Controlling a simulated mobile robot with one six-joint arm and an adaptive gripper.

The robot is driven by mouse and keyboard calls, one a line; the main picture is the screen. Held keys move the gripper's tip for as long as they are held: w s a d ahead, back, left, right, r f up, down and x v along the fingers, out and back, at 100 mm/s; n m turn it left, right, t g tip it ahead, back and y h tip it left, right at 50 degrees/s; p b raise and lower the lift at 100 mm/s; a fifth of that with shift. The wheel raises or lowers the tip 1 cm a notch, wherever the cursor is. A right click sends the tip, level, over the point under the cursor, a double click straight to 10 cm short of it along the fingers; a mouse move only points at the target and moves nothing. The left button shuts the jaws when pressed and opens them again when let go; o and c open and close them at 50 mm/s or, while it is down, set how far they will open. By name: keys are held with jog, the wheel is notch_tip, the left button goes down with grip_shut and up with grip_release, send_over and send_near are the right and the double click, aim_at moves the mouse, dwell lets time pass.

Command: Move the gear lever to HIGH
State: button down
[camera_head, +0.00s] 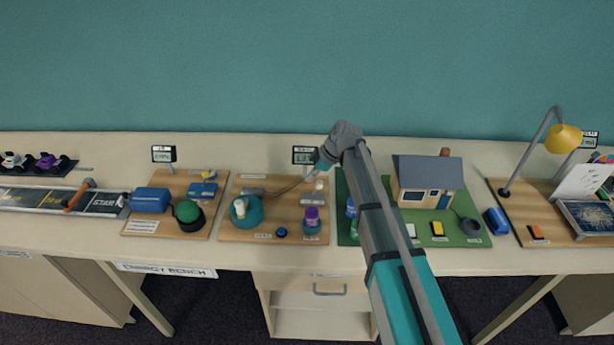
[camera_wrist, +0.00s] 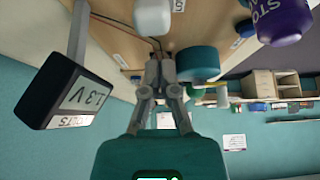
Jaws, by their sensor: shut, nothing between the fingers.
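My gripper (camera_wrist: 160,68) is shut with nothing between its fingers in the wrist view. In the head view my gripper (camera_head: 311,175) is small and partly hidden by my own arm, over the back of the middle wooden board (camera_head: 262,228). No part I can read as a gear lever or a HIGH mark shows; the labels are too small. A white rounded knob (camera_wrist: 153,15) lies beyond the fingertips, and a teal round part (camera_wrist: 198,64) is just right of them. A purple piece with lettering (camera_wrist: 285,20) is farther right.
A volt display (camera_wrist: 75,92) stands left of my gripper in the wrist view. The left board holds a green dome (camera_head: 188,212) and a blue box (camera_head: 150,200). A model house (camera_head: 428,181) stands on a green mat right of my arm. The table's front strip is mostly clear.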

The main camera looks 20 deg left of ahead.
jog(key=shift+a, duration=0.15)
jog(key=shift+a+r, duration=0.15)
jog(key=shift+a, duration=0.1)
jog(key=s+a+r+p, duration=0.1)
jog(key=a, duration=0.2)
notch_tip(320, 180, up, 8)
jog(key=p, duration=0.8)
send_over(320, 183)
jog(key=shift+a+f, duration=0.1)
jog(key=s+d+f+m+h, duration=0.1)
jog(key=s+d+m, duration=0.4)
jog(key=d, duration=0.8)
jog(key=s+d+f+m+t+h+b, duration=0.1)
jog(key=s+d+f+m+h, duration=0.1)
jog(key=s+d+m, duration=0.3)
jog(key=s+d+f+m+t+h, duration=0.1)
jog(key=s+d+m, duration=0.4)
jog(key=d+m, duration=0.6)
jog(key=d+h, duration=0.1)
jog(key=d, duration=1)
jog(key=shift+s+f+m+h+b, duration=0.2)
jog(key=shift+s+m+h+b, duration=0.1)
jog(key=shift+h+b, duration=0.1)
